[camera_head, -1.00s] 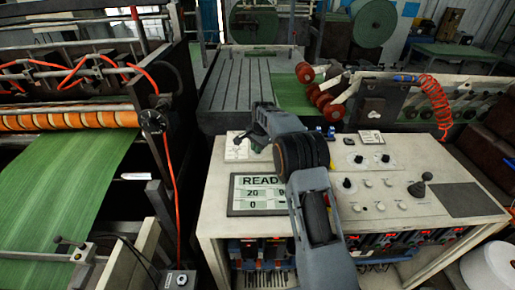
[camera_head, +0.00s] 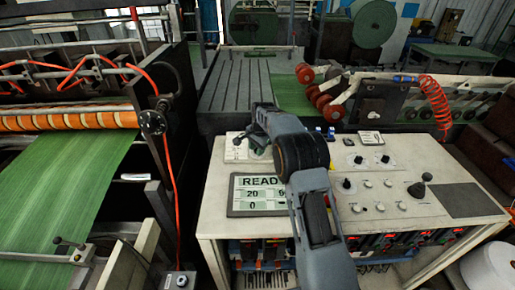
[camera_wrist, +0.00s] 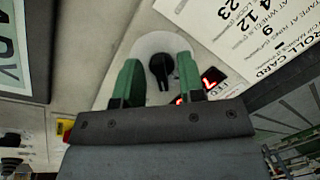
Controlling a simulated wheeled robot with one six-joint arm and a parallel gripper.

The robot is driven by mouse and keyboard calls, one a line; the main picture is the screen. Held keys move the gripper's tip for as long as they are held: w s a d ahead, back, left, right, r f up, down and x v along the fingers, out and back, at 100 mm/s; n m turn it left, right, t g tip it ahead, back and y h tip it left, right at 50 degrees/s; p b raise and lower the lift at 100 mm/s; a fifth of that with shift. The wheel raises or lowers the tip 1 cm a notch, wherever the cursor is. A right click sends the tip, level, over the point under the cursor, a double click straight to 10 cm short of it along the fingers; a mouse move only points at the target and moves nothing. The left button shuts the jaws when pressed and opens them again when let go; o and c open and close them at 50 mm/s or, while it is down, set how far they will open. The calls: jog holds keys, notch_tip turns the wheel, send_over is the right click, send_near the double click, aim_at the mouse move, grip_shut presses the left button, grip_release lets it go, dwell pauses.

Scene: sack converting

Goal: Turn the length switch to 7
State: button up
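The black pointer knob (camera_wrist: 159,66) of a switch sits on a pale round plate in the wrist view. The two green fingers of my gripper (camera_wrist: 158,75) stand apart on either side of it, with gaps visible, so the gripper is open around the knob. A red lit display (camera_wrist: 211,77) beside the right finger shows what looks like a 7; part of it is hidden by my gripper. In the head view my arm reaches over the control desk (camera_head: 415,150), and its forearm hides most of the gripper and knob.
A screen (camera_head: 262,194) reading READY, with 20 and 0 below, is left of my arm. A printed roll card (camera_wrist: 255,30) lies near the knob. Other knobs and a joystick (camera_head: 417,188) stand on the right. Green web (camera_head: 60,195) runs at left.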

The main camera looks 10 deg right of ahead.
jog(key=shift+r, duration=0.15)
notch_tip(320, 180, up, 13)
jog(key=s+d+b, duration=0.1)
jog(key=s, duration=0.1)
jog(key=shift+d+r, duration=0.15)
jog(key=shift+r, duration=0.05)
jog(key=s+f+n, duration=0.4)
jog(key=f+n, duration=0.1)
jog(key=s+r+n+t, duration=0.1)
jog(key=s+n, duration=0.2)
jog(key=s, duration=1.2)
jog(key=s+r+n+t+h, duration=0.1)
jog(key=s+n, duration=0.2)
jog(key=s, duration=1.2)
jog(key=shift+s+a+r+t, duration=0.2)
jog(key=shift+a+t, duration=0.1)
jog(key=shift+t, duration=0.1)
